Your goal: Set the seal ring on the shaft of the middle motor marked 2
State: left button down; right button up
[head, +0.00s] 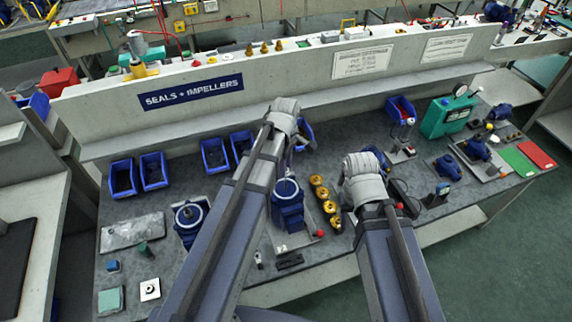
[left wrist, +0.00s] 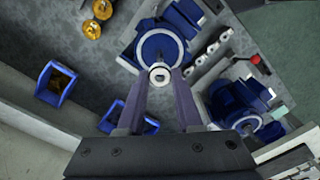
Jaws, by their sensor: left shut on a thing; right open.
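My left gripper (left wrist: 160,78) is shut on the seal ring (left wrist: 160,73), a small pale ring between its fingertips. In the left wrist view the ring overlaps the near edge of the round face of the blue middle motor (left wrist: 154,45). I cannot tell its height above the shaft. The middle motor also shows in the head view (head: 288,208), below the left gripper (head: 289,160); its number is not readable. My right gripper (head: 372,190) is open, its fingers mostly hidden behind its wrist, right of the brass parts.
Another blue motor (head: 189,219) stands to the left. Several brass impellers (head: 323,193) stand in a row right of the middle motor. Blue bins (head: 154,171) line the back of the bench. A green box (head: 447,116) stands at the back right.

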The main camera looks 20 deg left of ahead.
aim_at(286, 188)
pick_arm(q)
jog(key=shift+w+f+b, duration=0.1)
jog(key=shift+f+b, duration=0.2)
jog(key=shift+f, duration=0.25)
notch_tip(286, 188, down, 7)
jog(key=b, duration=0.7)
jog(key=shift+f, duration=0.2)
jog(key=shift+f+b, duration=0.15)
jog(key=shift+b, duration=0.25)
jog(key=c, duration=0.5)
grip_release()
jog(key=shift+o, duration=0.3)
jog(key=o, duration=0.4)
jog(key=shift+o, duration=0.2)
